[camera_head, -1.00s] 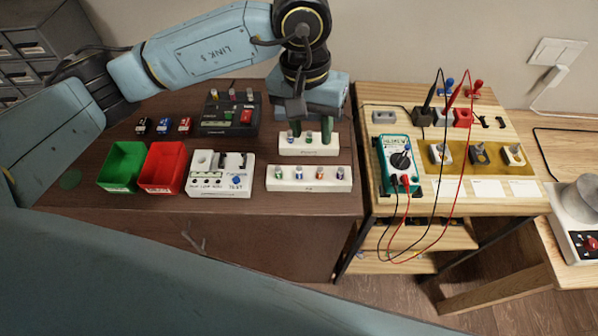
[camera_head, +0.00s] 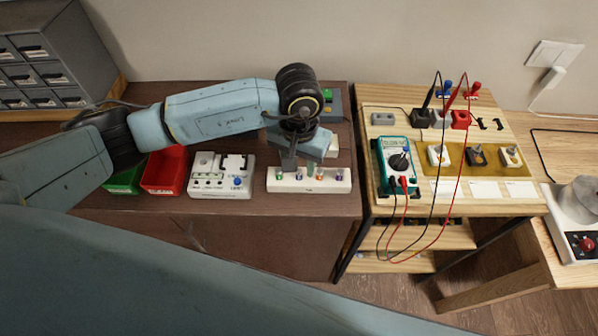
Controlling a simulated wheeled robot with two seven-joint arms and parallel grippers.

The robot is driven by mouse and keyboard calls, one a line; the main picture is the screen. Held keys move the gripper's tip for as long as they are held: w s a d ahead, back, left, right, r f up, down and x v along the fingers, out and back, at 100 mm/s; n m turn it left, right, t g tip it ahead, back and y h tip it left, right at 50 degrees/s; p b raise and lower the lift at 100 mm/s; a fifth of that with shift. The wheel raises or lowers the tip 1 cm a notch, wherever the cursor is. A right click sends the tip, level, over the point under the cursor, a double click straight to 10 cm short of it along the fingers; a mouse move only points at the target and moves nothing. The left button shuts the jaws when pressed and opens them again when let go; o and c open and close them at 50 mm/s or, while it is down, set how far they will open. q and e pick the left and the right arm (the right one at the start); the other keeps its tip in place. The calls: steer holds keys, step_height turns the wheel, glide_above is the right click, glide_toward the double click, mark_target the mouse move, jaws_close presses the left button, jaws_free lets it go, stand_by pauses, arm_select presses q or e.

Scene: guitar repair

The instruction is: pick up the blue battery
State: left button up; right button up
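A white front holder (camera_head: 310,187) stands near the front edge of the brown bench, with several small upright cells in it. Their coloured tops include a bluish-purple one (camera_head: 298,176), an orange one (camera_head: 319,175) and a purple one (camera_head: 340,174); I cannot tell for sure which is the blue battery. My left gripper (camera_head: 301,164) is above the back edge of this holder, pointing down, with its fingers apart and nothing visible between them. My arm hides most of the rear holder and the things at the back left. My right gripper is not in view.
A red bin (camera_head: 165,171), a green bin (camera_head: 122,182) and a white tester box (camera_head: 222,178) stand left of the holder. A wooden table at the right carries a teal multimeter (camera_head: 398,160) with looping leads. Grey drawers (camera_head: 45,60) stand at the back left.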

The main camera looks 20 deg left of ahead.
arm_select(q)
steer(key=shift+f, duration=0.65)
jaws_close()
